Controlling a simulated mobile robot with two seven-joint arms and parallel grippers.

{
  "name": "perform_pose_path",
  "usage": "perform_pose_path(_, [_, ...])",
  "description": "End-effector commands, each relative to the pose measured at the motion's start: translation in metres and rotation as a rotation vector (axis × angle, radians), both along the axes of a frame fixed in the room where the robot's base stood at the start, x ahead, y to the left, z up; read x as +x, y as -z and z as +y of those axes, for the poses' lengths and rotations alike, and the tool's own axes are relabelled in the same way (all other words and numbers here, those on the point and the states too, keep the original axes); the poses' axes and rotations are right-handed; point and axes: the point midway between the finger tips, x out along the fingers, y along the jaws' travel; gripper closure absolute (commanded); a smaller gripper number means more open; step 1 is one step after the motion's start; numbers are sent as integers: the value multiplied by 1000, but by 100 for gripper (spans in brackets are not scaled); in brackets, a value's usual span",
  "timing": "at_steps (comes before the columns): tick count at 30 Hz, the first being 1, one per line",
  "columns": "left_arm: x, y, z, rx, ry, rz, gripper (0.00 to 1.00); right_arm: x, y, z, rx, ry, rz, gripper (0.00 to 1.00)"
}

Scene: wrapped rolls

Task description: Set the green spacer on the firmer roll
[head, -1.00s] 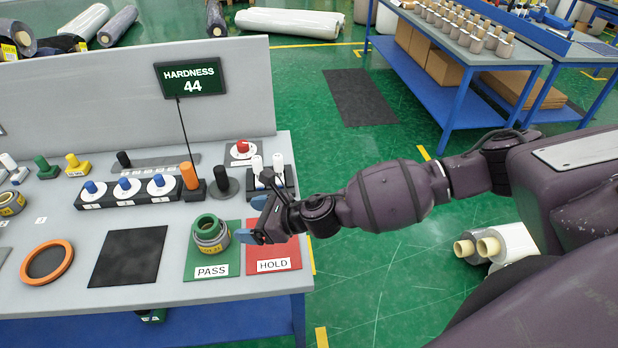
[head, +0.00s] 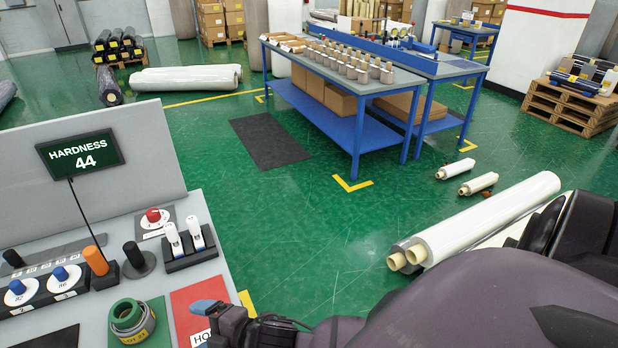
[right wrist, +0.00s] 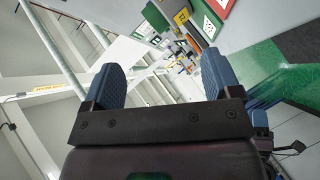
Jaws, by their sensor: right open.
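The green spacer (head: 126,312) is a thick green ring. It lies on top of a grey wrapped roll (head: 141,332) with a yellow label, at the lower left of the head view. The roll stands on the green mat (head: 161,318). A hardness sign (head: 80,153) reads 44. My right gripper (head: 212,318), with blue fingertips, is over the red HOLD mat (head: 190,299), right of the roll and apart from it. The right wrist view shows its two fingers (right wrist: 160,82) spread with nothing between them. My left gripper is out of view. No second roll of this kind shows on the bench.
The bench (head: 203,208) holds blue knobs, an orange post (head: 95,261), a black post, white switches (head: 188,240) and a red button (head: 153,215). A grey panel stands behind. Long white rolls (head: 480,222) lie on the green floor at right. A blue table (head: 345,95) stands beyond.

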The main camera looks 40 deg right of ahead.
Motion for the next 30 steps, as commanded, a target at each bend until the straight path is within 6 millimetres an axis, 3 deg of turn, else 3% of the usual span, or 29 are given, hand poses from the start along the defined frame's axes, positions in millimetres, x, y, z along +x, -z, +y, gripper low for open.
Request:
perform_pose_path(6, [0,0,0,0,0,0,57,-40,37,-68,387,361,260,17])
perform_pose_path(15, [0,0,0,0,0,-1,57,-109,77,-147,747,761,438,17])
perform_pose_path(21, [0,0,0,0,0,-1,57,-130,86,-168,834,865,466,17])
perform_pose_path(30, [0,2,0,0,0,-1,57,-130,87,-168,836,866,465,17])
